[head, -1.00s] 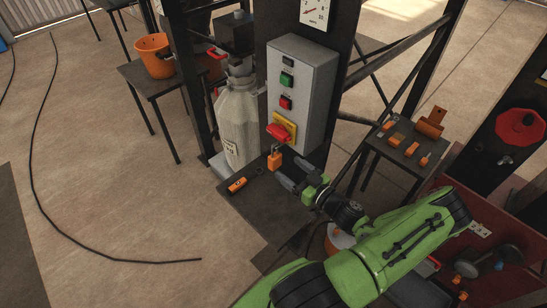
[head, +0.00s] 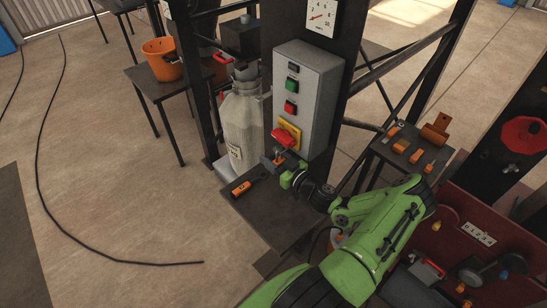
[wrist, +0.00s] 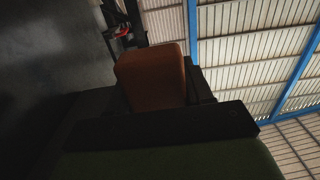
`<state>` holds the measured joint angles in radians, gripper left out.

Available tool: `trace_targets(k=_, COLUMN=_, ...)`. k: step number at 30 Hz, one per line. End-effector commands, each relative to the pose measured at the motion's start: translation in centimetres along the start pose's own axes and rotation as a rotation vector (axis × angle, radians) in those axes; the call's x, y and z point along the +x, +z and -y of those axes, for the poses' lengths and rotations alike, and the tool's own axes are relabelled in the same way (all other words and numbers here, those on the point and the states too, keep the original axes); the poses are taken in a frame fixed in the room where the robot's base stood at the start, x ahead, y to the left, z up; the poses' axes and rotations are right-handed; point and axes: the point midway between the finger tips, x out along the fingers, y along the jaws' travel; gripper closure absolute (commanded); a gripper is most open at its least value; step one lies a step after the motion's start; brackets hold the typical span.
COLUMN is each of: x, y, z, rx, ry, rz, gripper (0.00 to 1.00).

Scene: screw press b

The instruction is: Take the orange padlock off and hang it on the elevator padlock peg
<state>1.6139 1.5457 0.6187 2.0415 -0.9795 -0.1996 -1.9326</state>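The orange padlock (head: 279,158) hangs under the red switch handle (head: 284,138) on the yellow plate of the grey control box. My gripper (head: 281,165) is at the padlock, with its fingers around the body and partly hiding it. In the wrist view the padlock (wrist: 152,78) is a large orange block between the dark fingers. I cannot tell whether they press on it or leave a gap. A red board (head: 455,215) with a white numbered plate (head: 478,232) stands at the lower right. I cannot identify the elevator peg.
An orange and black device (head: 241,188) lies on the dark table (head: 270,212) below the box. A pale sack (head: 242,120) stands left of the box. A small table with orange parts (head: 416,157) is at the right. Open floor lies at the left.

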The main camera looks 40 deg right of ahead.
Motion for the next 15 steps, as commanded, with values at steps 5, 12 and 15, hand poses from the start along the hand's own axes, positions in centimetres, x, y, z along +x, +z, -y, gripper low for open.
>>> trace_targets(k=5, x=-0.02, y=0.00, z=0.00, rx=0.000, ry=0.000, rz=0.000, gripper=0.81)
trace_targets(k=12, x=-0.03, y=0.01, z=0.00, rx=0.000, ry=0.000, rz=0.000, gripper=0.83)
trace_targets(k=15, x=-0.03, y=-0.02, z=-0.01, rx=0.000, ry=0.000, rz=0.000, gripper=0.38)
